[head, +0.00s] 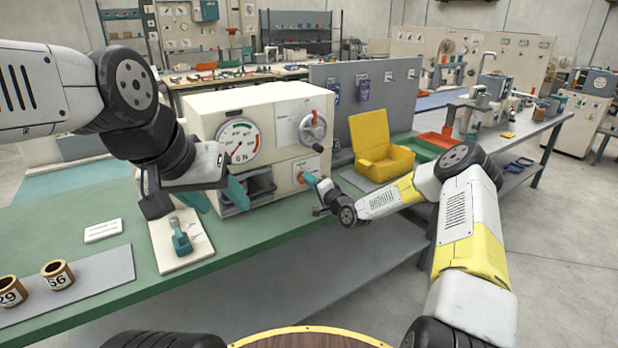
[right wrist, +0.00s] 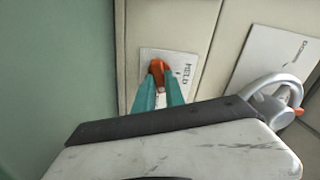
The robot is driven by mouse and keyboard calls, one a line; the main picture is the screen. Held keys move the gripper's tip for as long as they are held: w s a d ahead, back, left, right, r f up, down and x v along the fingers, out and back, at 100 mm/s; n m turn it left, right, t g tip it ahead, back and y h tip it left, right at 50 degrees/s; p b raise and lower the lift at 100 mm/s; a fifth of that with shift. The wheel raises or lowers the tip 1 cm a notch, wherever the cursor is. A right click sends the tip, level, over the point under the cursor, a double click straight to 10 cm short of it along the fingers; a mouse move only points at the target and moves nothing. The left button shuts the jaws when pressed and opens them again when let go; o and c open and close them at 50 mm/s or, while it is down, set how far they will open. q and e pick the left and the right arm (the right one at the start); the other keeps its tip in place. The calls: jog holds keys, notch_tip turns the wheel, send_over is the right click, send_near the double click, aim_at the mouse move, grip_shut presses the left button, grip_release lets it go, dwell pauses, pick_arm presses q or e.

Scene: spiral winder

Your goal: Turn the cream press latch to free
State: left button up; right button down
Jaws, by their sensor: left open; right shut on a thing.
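The cream press (head: 262,119) stands on the green bench with a dial gauge, a handwheel (head: 312,127) and a dark opening low on its front. Its orange latch (head: 301,177) is at the lower right of the front; the latch also shows in the right wrist view (right wrist: 158,68), on a pale plate reading HELD (right wrist: 187,70). My right gripper (head: 308,178) is shut on the latch, its teal fingers either side of it. The fingers partly hide the latch and plate. My left gripper (head: 217,196) is open, in front of the press's left side.
A pale board with a teal lever (head: 181,238) lies in front of my left gripper. Cups marked 29 (head: 11,291) and 56 (head: 58,275) stand on a grey mat at left. A yellow open box (head: 378,150) and a red tray (head: 436,140) sit right of the press.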

jog(key=shift+f+m, duration=0.2)
jog(key=shift+m, duration=1.8)
jog(key=c, duration=1.4)
grip_release()
jog(key=shift+v, duration=3.95)
